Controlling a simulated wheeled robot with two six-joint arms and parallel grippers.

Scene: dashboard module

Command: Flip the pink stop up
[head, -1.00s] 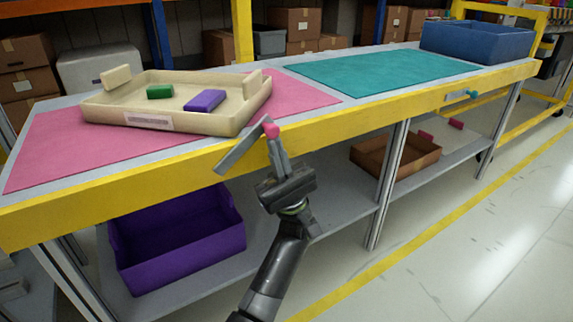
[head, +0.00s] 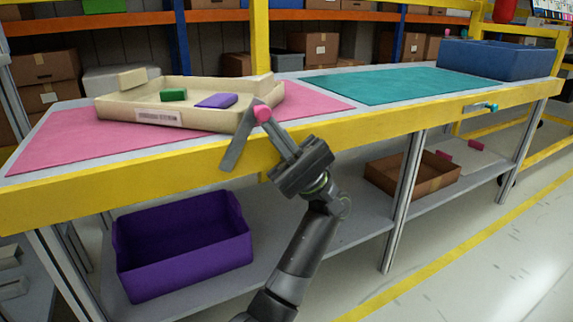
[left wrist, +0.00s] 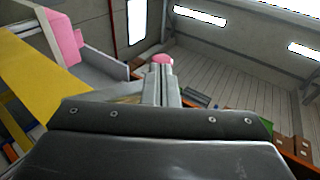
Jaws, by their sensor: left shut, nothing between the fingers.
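The pink stop is a flat grey bar (head: 239,139) with a pink knob (head: 262,113), at the yellow front edge of the bench. The bar stands at a steep tilt, its upper end level with the tabletop in front of the tray. My left gripper (head: 271,125) is shut and empty, its fingertips at the pink knob; whether they touch it I cannot tell. In the left wrist view the knob (left wrist: 162,58) shows just beyond the closed fingers (left wrist: 161,82). My right gripper is not in view.
A cream tray (head: 157,116) with a green and a purple block sits on the pink mat (head: 62,143). A teal mat (head: 390,84), a blue bin (head: 497,58) and a teal-knobbed stop (head: 489,107) are to the right. A purple bin (head: 185,250) and brown box (head: 410,178) are below.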

